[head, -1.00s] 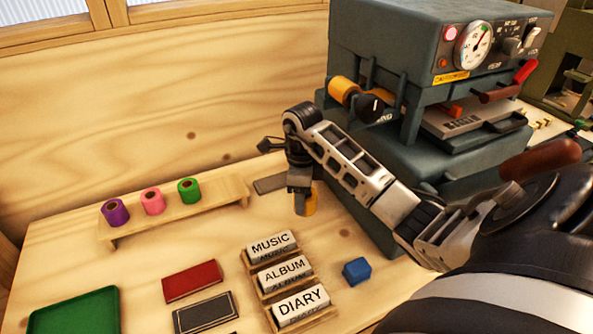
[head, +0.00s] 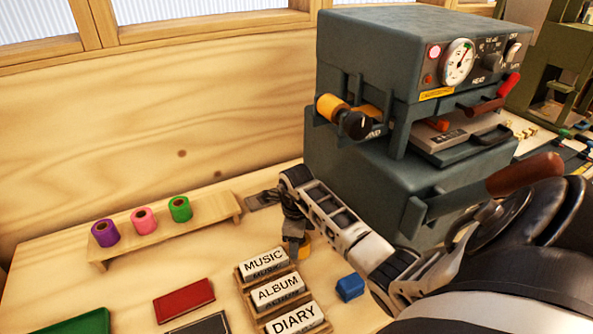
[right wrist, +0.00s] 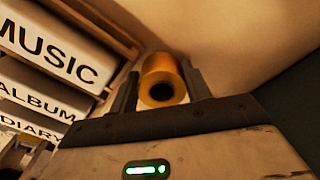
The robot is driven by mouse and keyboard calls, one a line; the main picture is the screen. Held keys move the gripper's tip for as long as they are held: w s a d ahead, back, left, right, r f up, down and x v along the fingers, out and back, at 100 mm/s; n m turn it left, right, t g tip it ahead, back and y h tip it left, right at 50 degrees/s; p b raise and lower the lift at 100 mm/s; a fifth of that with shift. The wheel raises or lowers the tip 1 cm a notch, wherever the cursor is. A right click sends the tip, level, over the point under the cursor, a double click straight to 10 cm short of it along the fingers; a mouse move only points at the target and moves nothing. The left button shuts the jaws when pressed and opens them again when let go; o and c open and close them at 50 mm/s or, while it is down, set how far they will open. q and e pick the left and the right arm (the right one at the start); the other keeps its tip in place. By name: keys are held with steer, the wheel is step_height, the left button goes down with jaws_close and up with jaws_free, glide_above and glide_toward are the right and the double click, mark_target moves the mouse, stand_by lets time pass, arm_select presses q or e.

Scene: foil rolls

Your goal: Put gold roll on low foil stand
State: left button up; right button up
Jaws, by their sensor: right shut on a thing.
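The gold roll (right wrist: 163,82) sits between the two fingers of my right gripper (right wrist: 158,90) in the right wrist view, its dark hollow end facing the camera. In the head view the gripper (head: 298,240) points down with the gold roll (head: 305,248) partly hidden at its tips, just right of the MUSIC block. I cannot tell whether the roll touches the table. The low foil stand (head: 110,262) is a long wooden bench at the left, bearing a purple roll (head: 105,233), a pink roll (head: 144,221) and a green roll (head: 180,209). The stand's right end is bare. My left gripper is out of view.
A wooden rack holds the MUSIC block (head: 264,263), ALBUM block (head: 278,290) and DIARY block (head: 296,319). A blue block (head: 350,287) lies to their right. The grey press (head: 360,165) stands behind my right arm. A red book (head: 184,300) and green tray (head: 80,323) lie in front.

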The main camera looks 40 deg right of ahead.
steer(key=shift+f, duration=0.15)
steer(key=o, duration=0.8)
steer(key=shift+c, duration=0.2)
